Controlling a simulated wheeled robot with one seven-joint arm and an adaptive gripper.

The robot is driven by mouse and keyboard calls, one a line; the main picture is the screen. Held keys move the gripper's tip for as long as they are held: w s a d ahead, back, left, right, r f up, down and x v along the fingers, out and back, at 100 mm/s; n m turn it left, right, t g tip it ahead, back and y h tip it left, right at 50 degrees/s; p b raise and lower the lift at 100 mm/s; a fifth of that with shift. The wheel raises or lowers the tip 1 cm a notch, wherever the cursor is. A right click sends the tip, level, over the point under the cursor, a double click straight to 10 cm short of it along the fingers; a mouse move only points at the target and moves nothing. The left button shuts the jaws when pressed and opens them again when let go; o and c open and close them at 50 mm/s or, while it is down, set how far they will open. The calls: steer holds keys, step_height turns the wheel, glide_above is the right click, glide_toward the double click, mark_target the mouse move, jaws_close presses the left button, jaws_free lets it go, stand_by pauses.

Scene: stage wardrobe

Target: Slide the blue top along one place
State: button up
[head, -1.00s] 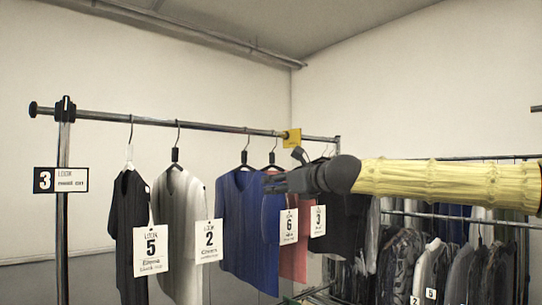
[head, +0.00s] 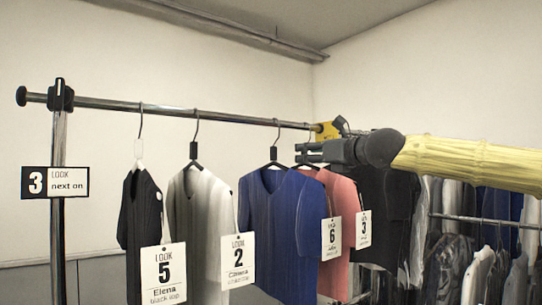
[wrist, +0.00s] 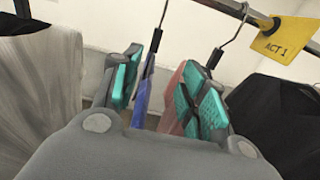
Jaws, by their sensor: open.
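The blue top (head: 275,225) hangs on a black hanger from the rail, between a light grey top and a pink top. In the wrist view the blue top (wrist: 143,98) shows edge-on as a narrow strip between my fingers. My gripper (head: 304,152) is at shoulder height at the blue top's right side, just below the rail. In the wrist view my gripper (wrist: 158,92) is open, with teal pads on either side of the blue strip. The pink top (wrist: 171,90) is by the right finger. I cannot tell whether either pad touches cloth.
The rail (head: 215,115) also carries a black top (head: 137,215), the light grey top (head: 203,205), the pink top (head: 342,195) and another black top (head: 385,215). A yellow ACT 1 marker (wrist: 285,40) is on the rail at right. More clothes racks stand behind at right.

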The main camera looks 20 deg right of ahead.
steer(key=shift+s+a+r, duration=0.2)
steer(key=shift+r, duration=0.15)
steer(key=x, duration=0.3)
steer(key=shift+s+a+f, duration=0.1)
steer(key=shift+a+f, duration=0.1)
steer(key=shift+f, duration=0.05)
steer(key=shift+w+r, duration=0.15)
steer(key=shift+w, duration=0.15)
